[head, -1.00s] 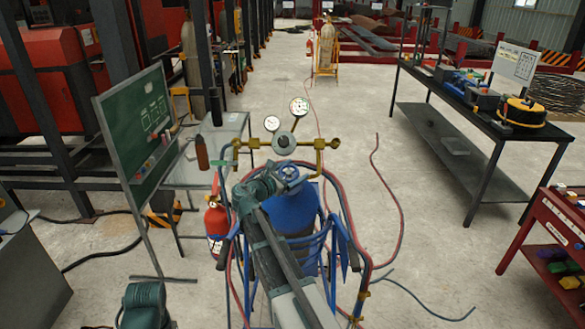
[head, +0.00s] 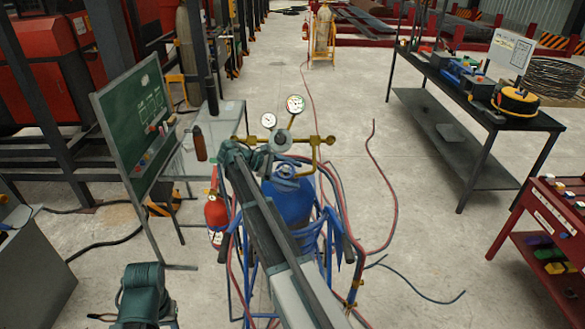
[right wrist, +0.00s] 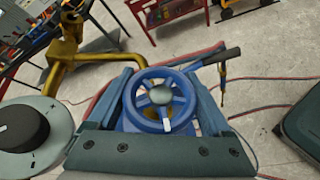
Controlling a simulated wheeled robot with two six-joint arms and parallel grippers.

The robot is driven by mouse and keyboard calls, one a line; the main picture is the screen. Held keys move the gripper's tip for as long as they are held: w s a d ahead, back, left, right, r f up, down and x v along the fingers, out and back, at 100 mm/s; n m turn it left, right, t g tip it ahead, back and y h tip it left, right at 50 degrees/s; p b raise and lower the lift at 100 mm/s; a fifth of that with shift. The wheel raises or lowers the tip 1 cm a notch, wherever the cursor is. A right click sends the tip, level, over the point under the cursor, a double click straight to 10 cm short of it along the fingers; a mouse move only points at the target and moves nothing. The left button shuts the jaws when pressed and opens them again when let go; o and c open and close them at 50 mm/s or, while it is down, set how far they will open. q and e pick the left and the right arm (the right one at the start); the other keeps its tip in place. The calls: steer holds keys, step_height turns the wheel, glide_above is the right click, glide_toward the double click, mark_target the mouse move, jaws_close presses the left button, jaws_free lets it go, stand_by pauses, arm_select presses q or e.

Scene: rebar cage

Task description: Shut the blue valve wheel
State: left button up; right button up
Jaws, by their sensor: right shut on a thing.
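The blue valve wheel (right wrist: 158,98) faces the camera in the right wrist view, with spokes, a grey hub and a white mark at the bottom of its rim. My right gripper (right wrist: 158,76) has one finger on each side of the wheel and is shut on its rim. In the head view my right gripper (head: 266,164) is at the top of the blue gas cylinder (head: 292,202), where my arm and the fittings mostly hide the wheel.
A brass regulator pipe (head: 316,143) with two gauges (head: 295,104) stands just beyond the wheel. A red extinguisher (head: 216,220) is left of the cylinder, and hoses (head: 390,200) trail right. A green board (head: 130,120) stands left and a dark workbench (head: 540,120) right.

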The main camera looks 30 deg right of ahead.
steer(key=shift+s+a+f+m+g+y+p, duration=0.1)
steer(key=shift+m+g+y+p, duration=0.35)
steer(key=shift+m+y, duration=0.2)
steer(key=shift+a+m+g+y+p, duration=0.1)
steer(key=shift+m+g+y+p, duration=0.3)
steer(key=shift+m+y, duration=0.25)
steer(key=shift+f, duration=0.1)
steer(key=o, duration=1.2)
steer(key=shift+s, duration=0.1)
steer(key=shift+c, duration=0.2)
